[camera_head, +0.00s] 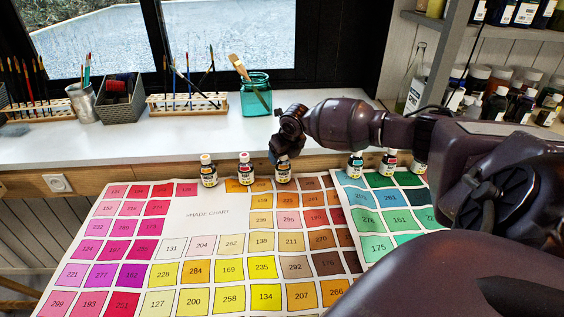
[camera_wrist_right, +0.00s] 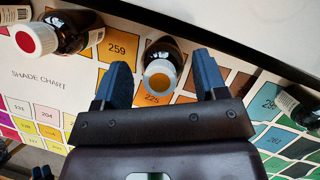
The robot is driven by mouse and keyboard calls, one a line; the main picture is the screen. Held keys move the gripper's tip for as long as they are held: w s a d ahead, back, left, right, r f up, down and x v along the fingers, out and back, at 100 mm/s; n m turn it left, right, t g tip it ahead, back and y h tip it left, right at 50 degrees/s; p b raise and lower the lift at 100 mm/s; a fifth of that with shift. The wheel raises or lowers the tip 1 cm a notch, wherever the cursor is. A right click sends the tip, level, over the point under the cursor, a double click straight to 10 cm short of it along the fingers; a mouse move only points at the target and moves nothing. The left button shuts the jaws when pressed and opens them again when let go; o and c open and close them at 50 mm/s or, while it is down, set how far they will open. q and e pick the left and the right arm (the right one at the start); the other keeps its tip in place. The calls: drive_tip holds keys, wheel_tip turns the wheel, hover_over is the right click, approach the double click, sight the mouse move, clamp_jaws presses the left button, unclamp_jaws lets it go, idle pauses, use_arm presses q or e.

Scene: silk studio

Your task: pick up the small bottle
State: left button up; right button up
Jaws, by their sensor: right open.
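Several small dark bottles with pale labels stand along the back edge of the colour chart. In the head view one with a pale cap (camera_head: 208,172) stands leftmost and one with a red cap (camera_head: 245,168) stands beside it. A third bottle (camera_head: 283,172) is right under my right gripper (camera_head: 287,152). In the right wrist view this bottle (camera_wrist_right: 163,62), with an orange-centred cap, is between the two blue fingers of my right gripper (camera_wrist_right: 161,82), with gaps on both sides. The right gripper is open and empty.
The shade chart (camera_head: 205,212) covers the table front. More bottles (camera_head: 355,165) stand to the right, below my right arm. A white ledge (camera_head: 140,135) behind holds a teal jar (camera_head: 256,95) with brushes and a wooden rack (camera_head: 187,104). Shelves of bottles are at far right.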

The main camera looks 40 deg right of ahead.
drive_tip(key=shift+x, duration=1.05)
drive_tip(key=shift+r, duration=0.1)
drive_tip(key=c, duration=1)
